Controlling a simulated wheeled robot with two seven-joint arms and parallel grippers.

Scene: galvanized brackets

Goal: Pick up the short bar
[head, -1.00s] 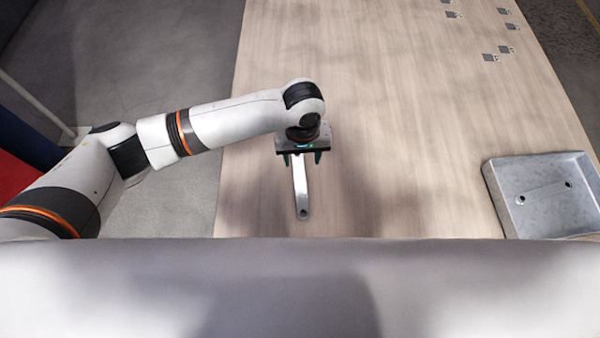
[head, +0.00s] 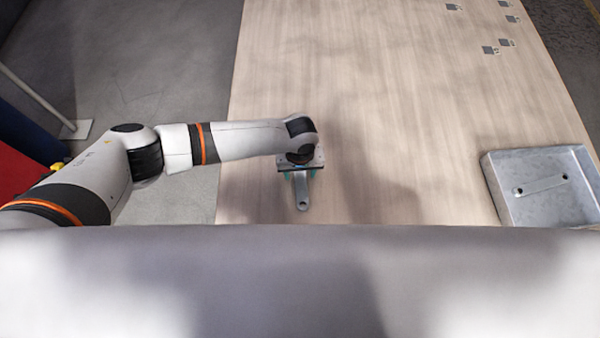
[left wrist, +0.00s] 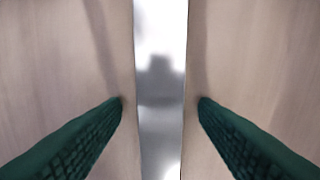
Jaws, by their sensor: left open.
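A grey metal bar (head: 302,194) with a hole near its front end lies on the wooden table, partly hidden under my left gripper. My left gripper (head: 300,176) is right above the bar, pointing down. In the left wrist view the bar (left wrist: 160,60) runs up the middle, between the two green fingers of the left gripper (left wrist: 160,105). The fingers are open, one on each side, with a gap between each finger and the bar. My right gripper is not in view.
Several small square plates (head: 490,50) lie at the far right. The table between is clear.

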